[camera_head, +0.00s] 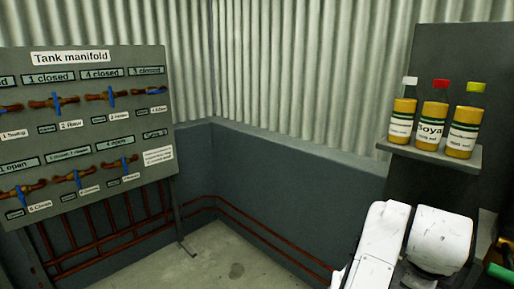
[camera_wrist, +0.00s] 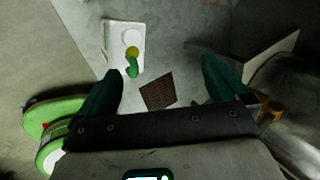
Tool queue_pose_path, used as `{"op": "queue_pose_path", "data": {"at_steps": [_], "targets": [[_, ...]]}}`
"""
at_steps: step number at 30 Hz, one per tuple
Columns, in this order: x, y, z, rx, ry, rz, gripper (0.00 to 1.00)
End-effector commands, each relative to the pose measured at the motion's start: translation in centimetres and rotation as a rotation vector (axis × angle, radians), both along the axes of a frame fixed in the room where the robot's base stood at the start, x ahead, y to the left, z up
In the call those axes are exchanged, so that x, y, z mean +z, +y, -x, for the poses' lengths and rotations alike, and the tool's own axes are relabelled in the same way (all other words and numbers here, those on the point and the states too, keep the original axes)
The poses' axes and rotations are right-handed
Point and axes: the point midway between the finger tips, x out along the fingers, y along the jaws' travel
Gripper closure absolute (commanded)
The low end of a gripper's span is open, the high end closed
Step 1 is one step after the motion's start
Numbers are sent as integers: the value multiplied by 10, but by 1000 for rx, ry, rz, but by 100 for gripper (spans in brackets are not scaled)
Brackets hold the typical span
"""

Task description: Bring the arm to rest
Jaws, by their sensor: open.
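My gripper (camera_wrist: 161,72) shows in the wrist view with its two dark green fingers spread wide apart. Nothing is held between them. Past the fingers I see the grey floor, with a brown grate (camera_wrist: 158,93) in line with the gap. In the head view, white rounded links of my arm (camera_head: 440,240) stand at the lower right, in front of a dark upright. My fingers cannot be made out for sure in that view.
A valve board (camera_head: 85,58) stands left. Three yellow bottles (camera_head: 431,126) stand on a grey shelf (camera_head: 437,152) at right. The wrist view shows a white tray (camera_wrist: 111,50) and green round parts (camera_wrist: 48,112). Floor (camera_head: 235,250) is clear by the corner.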

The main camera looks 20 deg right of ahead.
Motion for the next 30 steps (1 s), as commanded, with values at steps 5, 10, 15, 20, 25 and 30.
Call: {"op": "queue_pose_path", "data": {"at_steps": [5, 10, 15, 20, 25, 30], "targets": [[-4, -6, -14, 532, 200, 264, 0], [-33, 20, -26, 1070, 416, 453, 0], [-84, 71, -22, 1626, 593, 581, 0], [-133, 130, -1, 2079, 653, 658, 0], [-173, 189, 30, 2452, 618, 717, 0], [-208, 206, 75, 2626, 631, 594, 0]]}}
